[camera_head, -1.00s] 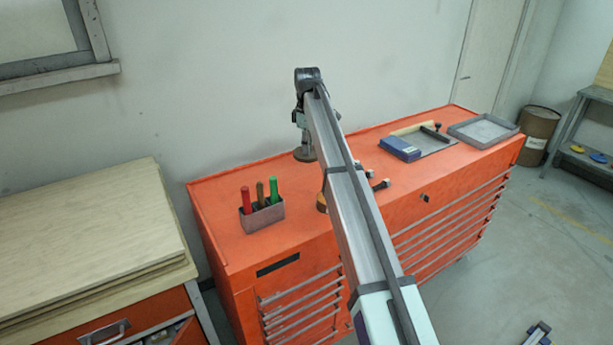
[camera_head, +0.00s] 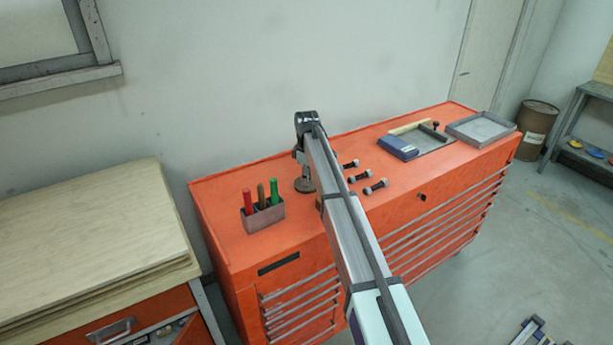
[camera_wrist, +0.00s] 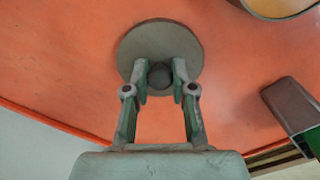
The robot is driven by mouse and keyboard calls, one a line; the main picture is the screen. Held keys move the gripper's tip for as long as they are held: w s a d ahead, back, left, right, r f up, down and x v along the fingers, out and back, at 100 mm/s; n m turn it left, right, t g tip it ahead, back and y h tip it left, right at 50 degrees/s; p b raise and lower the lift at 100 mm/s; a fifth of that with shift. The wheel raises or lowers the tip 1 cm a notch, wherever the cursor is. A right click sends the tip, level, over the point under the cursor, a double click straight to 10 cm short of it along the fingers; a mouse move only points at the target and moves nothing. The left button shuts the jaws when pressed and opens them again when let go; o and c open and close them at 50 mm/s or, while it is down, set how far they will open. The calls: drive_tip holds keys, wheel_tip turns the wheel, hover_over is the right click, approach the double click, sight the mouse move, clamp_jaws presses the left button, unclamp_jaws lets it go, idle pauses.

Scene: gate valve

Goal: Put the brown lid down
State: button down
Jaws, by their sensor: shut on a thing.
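The brown lid (camera_wrist: 135,45) is a dull, grey-brown round disc with a small dark knob in its middle. My gripper (camera_wrist: 160,75) is shut on the knob, with one finger on each side. In the head view the lid (camera_head: 304,187) shows under my gripper (camera_head: 302,165), flat and at or just above the orange bench top (camera_head: 225,205). I cannot tell whether it touches.
A grey holder (camera_head: 264,217) with red, brown and green sticks stands left of the lid; it also shows in the wrist view (camera_wrist: 292,103). A round brass-coloured thing (camera_wrist: 283,6) is close by. Bolts (camera_head: 375,187), a blue item (camera_head: 398,148) and a tray (camera_head: 480,130) lie to the right.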

drive_tip(key=shift+f, duration=0.2)
drive_tip(key=c, duration=1)
unclamp_jaws()
drive_tip(key=shift+o, duration=0.2)
drive_tip(key=shift+r, duration=0.1)
wheel_tip(320, 180, up, 12)
drive_tip(key=b, duration=0.3)
drive_tip(key=shift+r+b, duration=0.15)
drive_tip(key=shift+b, duration=0.2)
